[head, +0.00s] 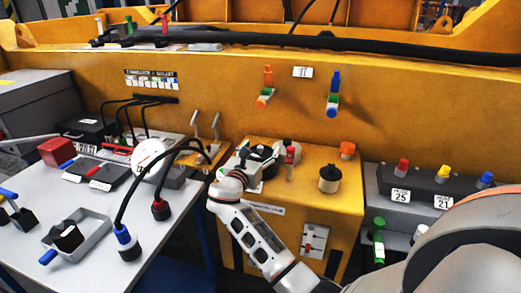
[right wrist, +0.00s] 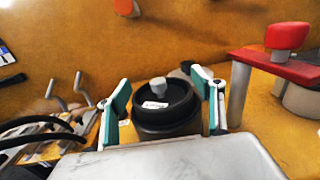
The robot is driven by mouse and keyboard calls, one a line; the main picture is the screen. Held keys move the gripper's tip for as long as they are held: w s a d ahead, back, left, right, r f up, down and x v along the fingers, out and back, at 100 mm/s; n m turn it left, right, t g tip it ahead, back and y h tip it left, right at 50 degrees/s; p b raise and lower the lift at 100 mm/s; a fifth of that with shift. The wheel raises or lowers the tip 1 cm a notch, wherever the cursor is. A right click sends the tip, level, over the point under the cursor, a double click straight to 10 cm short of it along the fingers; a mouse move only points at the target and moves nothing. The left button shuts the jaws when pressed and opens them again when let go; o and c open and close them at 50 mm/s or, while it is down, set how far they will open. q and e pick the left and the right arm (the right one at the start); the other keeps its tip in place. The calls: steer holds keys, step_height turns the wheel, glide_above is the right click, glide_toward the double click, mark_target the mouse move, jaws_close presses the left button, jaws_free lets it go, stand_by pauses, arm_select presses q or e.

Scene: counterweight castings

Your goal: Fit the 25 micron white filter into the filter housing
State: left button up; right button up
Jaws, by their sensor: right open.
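My right gripper (head: 262,158) reaches over the yellow block at the centre, and its arm comes in from the lower right. In the right wrist view its two teal-padded fingers (right wrist: 161,108) are open. A round black canister (right wrist: 168,110) with a grey knob and a small white label stands between and just beyond them. I cannot tell whether the fingers touch it. It also shows in the head view (head: 263,152), partly covered by the gripper. It may be the filter housing, but I cannot read its label. I cannot make out a white filter for certain. My left gripper is not in view.
The yellow block (head: 315,205) also carries a black-topped canister (head: 329,178) and a red lever (right wrist: 285,36), close right of the gripper. A dark rack (head: 440,188) with coloured knobs and number labels is at right. A cluttered grey table (head: 190,215) with cables is at left.

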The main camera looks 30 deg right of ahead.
steer(key=v, duration=1.2)
steer(key=shift+w, duration=0.1)
